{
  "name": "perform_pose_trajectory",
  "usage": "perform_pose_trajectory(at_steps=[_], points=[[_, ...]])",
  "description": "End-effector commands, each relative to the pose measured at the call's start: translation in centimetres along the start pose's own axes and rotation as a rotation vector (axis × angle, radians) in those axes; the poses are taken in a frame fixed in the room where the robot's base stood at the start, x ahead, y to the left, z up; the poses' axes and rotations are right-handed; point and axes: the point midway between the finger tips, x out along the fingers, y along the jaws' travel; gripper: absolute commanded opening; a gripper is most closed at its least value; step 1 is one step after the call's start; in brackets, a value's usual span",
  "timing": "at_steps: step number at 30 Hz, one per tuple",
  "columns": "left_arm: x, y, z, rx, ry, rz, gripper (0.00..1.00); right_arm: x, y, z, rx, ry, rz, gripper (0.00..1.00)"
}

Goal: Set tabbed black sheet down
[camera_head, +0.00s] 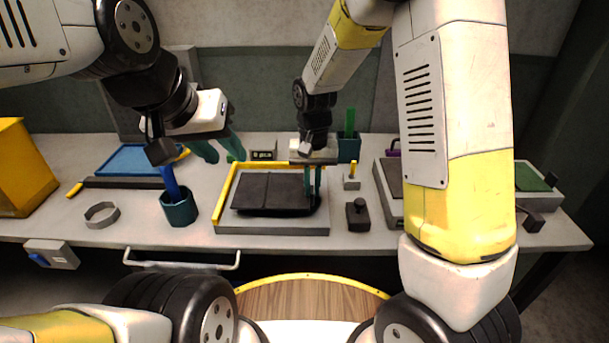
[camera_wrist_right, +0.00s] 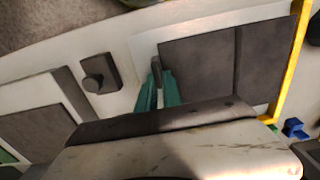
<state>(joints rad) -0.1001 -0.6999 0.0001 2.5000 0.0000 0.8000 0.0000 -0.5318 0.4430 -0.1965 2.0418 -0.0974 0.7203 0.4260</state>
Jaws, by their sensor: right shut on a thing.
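The tabbed black sheet (camera_head: 262,190) is dark with a seam across its middle. It is over the grey board (camera_head: 270,230) with yellow rails (camera_head: 225,190) along its left and back edges, flat and either resting or just above; I cannot tell which. My right gripper (camera_head: 314,182) is shut on the sheet's tab at its right end. In the right wrist view, the green fingertips (camera_wrist_right: 159,88) pinch the dark tab, and the sheet (camera_wrist_right: 200,68) extends right toward the yellow rail (camera_wrist_right: 291,60). My left gripper (camera_head: 222,150) is open and empty above the bench, behind and left of the board.
A teal cup (camera_head: 180,211) with a blue handle stands left of the board. A black knobbed block (camera_head: 358,215) and a small stand with a yellow peg (camera_head: 351,182) are close on the right. A metal ring (camera_head: 102,214) and blue tray (camera_head: 135,158) lie left.

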Motion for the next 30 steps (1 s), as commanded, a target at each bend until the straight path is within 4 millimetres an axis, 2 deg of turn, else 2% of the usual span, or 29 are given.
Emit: perform_pose_trajectory(at_steps=[3, 10, 17, 28, 29, 30], points=[[0.0, 0.0, 0.0, 0.000, 0.000, 0.000, 0.36, 0.2, -0.9, -1.6, 0.000, 0.000, 0.000, 0.00], [0.0, 0.0, 0.0, 0.000, 0.000, 0.000, 0.36, 0.3, -1.7, -3.0, 0.001, -0.001, 0.000, 0.00], [0.0, 0.0, 0.0, 0.000, 0.000, 0.000, 0.36, 3.7, -1.7, -2.9, 0.000, -0.002, 0.001, 0.00], [0.0, 0.0, 0.0, 0.000, 0.000, 0.000, 0.36, 4.1, -1.7, -2.9, 0.001, -0.001, 0.000, 0.00], [0.0, 0.0, 0.0, 0.000, 0.000, 0.000, 0.36, 4.1, -1.7, -2.9, 0.000, -0.001, 0.000, 0.13], [0.0, 0.0, 0.0, 0.000, 0.000, 0.000, 0.36, 4.1, -1.7, -2.9, 0.001, -0.001, 0.000, 0.21]])
